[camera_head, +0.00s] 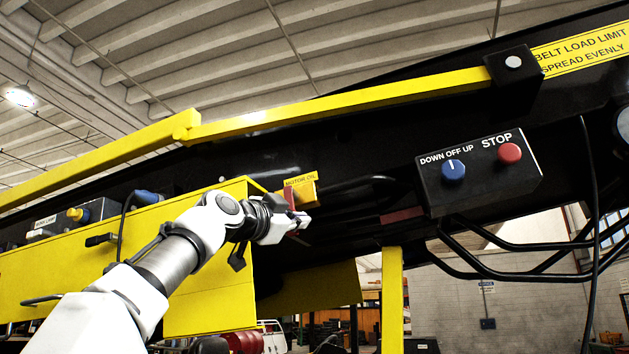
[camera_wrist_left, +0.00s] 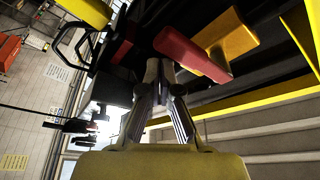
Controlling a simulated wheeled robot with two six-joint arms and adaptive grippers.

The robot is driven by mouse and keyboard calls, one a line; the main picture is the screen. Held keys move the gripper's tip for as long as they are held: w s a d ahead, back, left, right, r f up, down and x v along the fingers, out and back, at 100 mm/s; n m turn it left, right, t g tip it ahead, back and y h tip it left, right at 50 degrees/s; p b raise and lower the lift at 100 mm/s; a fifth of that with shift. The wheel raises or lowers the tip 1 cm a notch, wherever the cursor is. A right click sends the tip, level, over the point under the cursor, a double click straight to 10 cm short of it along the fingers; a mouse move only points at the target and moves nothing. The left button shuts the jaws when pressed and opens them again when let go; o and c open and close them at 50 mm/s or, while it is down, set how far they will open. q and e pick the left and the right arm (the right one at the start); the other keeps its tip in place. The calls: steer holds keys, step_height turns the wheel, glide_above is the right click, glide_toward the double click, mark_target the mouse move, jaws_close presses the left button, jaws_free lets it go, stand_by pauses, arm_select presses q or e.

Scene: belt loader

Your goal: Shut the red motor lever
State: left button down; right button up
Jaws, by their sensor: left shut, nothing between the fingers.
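The red motor lever (camera_head: 290,198) shows as a small red piece beside the yellow block labelled "MOTOR OIL" (camera_head: 303,187) on the loader's side. In the left wrist view the red lever (camera_wrist_left: 190,54) slants across the top centre, next to the yellow block (camera_wrist_left: 229,40). My left gripper (camera_head: 300,226) is at the lever, partly covering its lower part in the head view. In the left wrist view its fingers (camera_wrist_left: 158,72) are closed together, with the tips close to the lever's near edge. I cannot tell whether they touch it. My right gripper is not in view.
A control box (camera_head: 478,172) with a blue knob and red STOP button is to the right. A yellow cabinet (camera_head: 205,290) lies behind my left arm. A yellow rail (camera_head: 340,103) runs above, and black bars (camera_head: 520,268) extend below the control box.

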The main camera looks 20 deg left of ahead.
arm_select(q)
steer(key=s+b, duration=0.5)
steer(key=s, duration=0.4)
steer(key=shift+s+b, duration=0.2)
steer(key=shift+b, duration=0.15)
steer(key=shift+a, duration=0.15)
steer(key=shift+r, duration=0.1)
